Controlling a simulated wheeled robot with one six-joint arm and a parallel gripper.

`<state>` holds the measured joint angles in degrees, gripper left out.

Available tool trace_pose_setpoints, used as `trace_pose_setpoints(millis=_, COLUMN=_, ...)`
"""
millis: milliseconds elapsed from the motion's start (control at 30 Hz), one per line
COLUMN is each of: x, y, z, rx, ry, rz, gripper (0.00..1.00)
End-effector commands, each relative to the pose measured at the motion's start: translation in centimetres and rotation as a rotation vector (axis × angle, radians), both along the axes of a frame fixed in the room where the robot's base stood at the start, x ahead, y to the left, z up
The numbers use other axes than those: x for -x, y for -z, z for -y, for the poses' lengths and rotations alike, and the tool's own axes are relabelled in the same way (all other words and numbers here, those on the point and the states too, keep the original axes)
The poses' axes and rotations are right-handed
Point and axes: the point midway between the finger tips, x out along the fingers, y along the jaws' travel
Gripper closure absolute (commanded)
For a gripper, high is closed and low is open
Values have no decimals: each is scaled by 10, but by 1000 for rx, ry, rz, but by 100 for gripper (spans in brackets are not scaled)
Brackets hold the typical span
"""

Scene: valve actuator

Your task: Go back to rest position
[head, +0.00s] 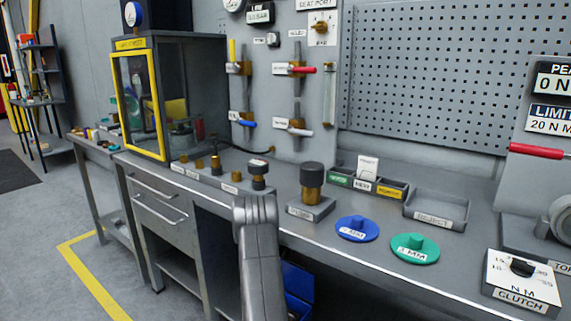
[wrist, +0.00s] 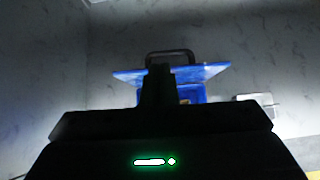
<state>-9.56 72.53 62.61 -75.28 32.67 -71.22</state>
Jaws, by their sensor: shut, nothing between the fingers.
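My gripper (wrist: 160,70) shows as a dark silhouette in the wrist view. Its fingers are together with nothing between them. It points toward the floor, in front of an open blue toolbox (wrist: 215,72) with a dark handle. In the head view a grey part of my arm rises at the front edge of the workbench (head: 345,245). I cannot make out the fingers there. The toolbox also shows partly in the head view (head: 298,283), under the bench and behind my arm.
On the bench stand a yellow-framed cabinet (head: 160,105), a dark-topped brass part (head: 312,182), a blue disc (head: 357,228), a green disc (head: 415,248), a reject tray (head: 437,208) and a clutch box (head: 522,282). Open floor (head: 45,230) lies at left.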

Motion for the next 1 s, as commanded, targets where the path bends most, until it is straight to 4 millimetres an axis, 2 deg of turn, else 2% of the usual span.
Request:
trace_pose_setpoints(millis=500, x=-47, y=57, z=35, rx=-1, ry=1, rz=1, gripper=100)
trace_pose_setpoints(millis=800, x=-67, y=81, z=51, rx=0, ry=1, rz=1, gripper=100)
trace_pose_setpoints(millis=1000, x=-57, y=81, z=48, rx=1, ry=-1, rz=-2, gripper=100)
